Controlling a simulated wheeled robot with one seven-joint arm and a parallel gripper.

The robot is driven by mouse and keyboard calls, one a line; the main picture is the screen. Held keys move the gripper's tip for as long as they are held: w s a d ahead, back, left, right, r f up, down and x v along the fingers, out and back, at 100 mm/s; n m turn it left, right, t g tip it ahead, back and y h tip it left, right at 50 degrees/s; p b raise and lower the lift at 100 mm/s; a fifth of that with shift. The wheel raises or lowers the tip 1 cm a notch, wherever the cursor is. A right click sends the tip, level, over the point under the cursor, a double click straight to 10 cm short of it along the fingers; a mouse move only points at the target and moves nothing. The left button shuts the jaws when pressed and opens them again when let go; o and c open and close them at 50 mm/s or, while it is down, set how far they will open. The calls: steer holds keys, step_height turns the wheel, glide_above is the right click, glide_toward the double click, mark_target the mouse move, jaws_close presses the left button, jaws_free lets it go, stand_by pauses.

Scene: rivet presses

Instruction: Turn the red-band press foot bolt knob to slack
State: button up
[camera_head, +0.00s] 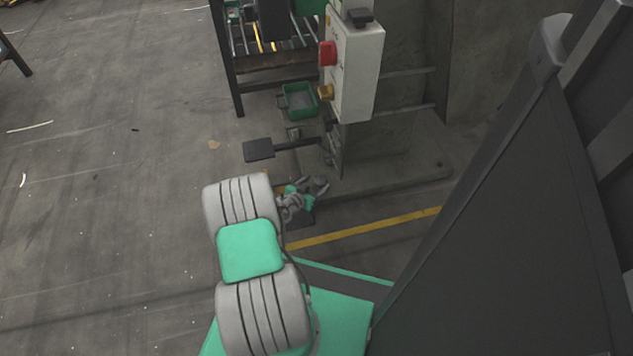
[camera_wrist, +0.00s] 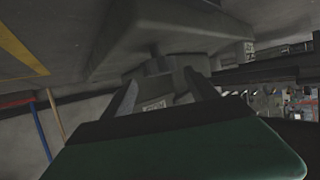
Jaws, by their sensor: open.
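The press is a grey column (camera_head: 405,135) on a flat foot, with a pale control box (camera_head: 358,70) on its front. No red band shows in either view. My gripper (camera_head: 312,188) is low beside the press foot, at the end of my arm. In the wrist view its two dark fingers (camera_wrist: 160,78) are spread apart. A dark grey rounded part (camera_wrist: 158,65), perhaps the foot bolt knob, sits just beyond and between the fingertips under a grey slab (camera_wrist: 165,28). I cannot tell whether the fingers touch it. The knob is not clear in the head view.
A dark pedal plate (camera_head: 258,149) on a bar sticks out left of the press, close above my gripper. A green bin (camera_head: 299,101) and a dark rack (camera_head: 262,62) stand behind it. A yellow line (camera_head: 365,227) crosses the floor.

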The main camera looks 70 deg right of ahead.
mark_target(320, 180)
steer(key=b+x, duration=0.1)
steer(key=x, duration=0.3)
steer(key=shift+d+f, duration=0.2)
steer(key=shift+c, duration=0.5)
steer(key=c, duration=1.3)
steer(key=shift+o, duration=0.2)
